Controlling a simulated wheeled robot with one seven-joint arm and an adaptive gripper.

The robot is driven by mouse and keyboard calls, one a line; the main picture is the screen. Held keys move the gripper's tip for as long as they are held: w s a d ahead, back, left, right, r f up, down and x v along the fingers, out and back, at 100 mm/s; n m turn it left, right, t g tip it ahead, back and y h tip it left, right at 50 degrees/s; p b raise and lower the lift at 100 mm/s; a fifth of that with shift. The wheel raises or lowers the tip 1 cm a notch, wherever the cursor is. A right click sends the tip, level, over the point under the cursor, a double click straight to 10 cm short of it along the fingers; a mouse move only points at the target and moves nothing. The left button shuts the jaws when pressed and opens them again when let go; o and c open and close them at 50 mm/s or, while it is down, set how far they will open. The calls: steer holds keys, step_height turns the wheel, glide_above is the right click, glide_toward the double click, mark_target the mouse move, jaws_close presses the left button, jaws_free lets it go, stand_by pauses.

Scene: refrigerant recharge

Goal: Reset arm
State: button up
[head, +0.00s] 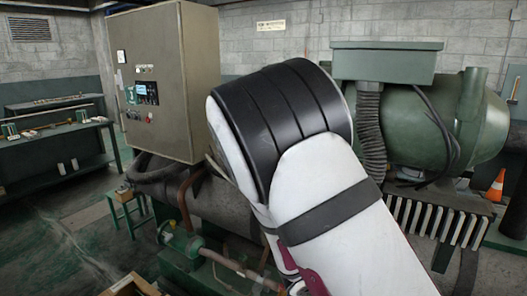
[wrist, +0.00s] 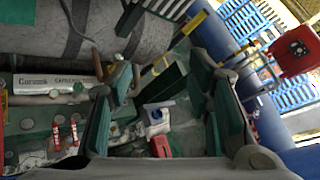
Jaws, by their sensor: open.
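My gripper (wrist: 165,88) shows in the wrist view with its two green-padded fingers spread wide apart. It is open and nothing is held between the pads. Beyond the gap, lower down, are a small white and blue fitting (wrist: 157,112) and a red part (wrist: 161,146); I cannot tell how far they are from the fingers. In the head view, my white and black arm fills the middle and hides part of the machine; the gripper does not show there.
A beige control cabinet (head: 157,85) stands left of my arm. A green motor housing (head: 425,125) is at the right. Copper-coloured pipes (head: 186,200) run below the cabinet. A workbench (head: 55,150) is far left. The wrist view shows a red box (wrist: 297,50) and blue pipe (wrist: 212,35).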

steer(key=s+r+m+g+y, duration=0.6)
steer(key=s+m, duration=0.6)
steer(key=m, duration=0.5)
steer(key=s+a+r+m+t+y+b, duration=0.1)
steer(key=s+a+r+m+t+y, duration=0.5)
steer(key=r+m, duration=0.6)
steer(key=s+a+m+y, duration=0.1)
steer(key=s+a, duration=0.1)
steer(key=a, duration=0.1)
steer(key=shift+s+y, duration=0.35)
steer(key=shift+y, duration=0.05)
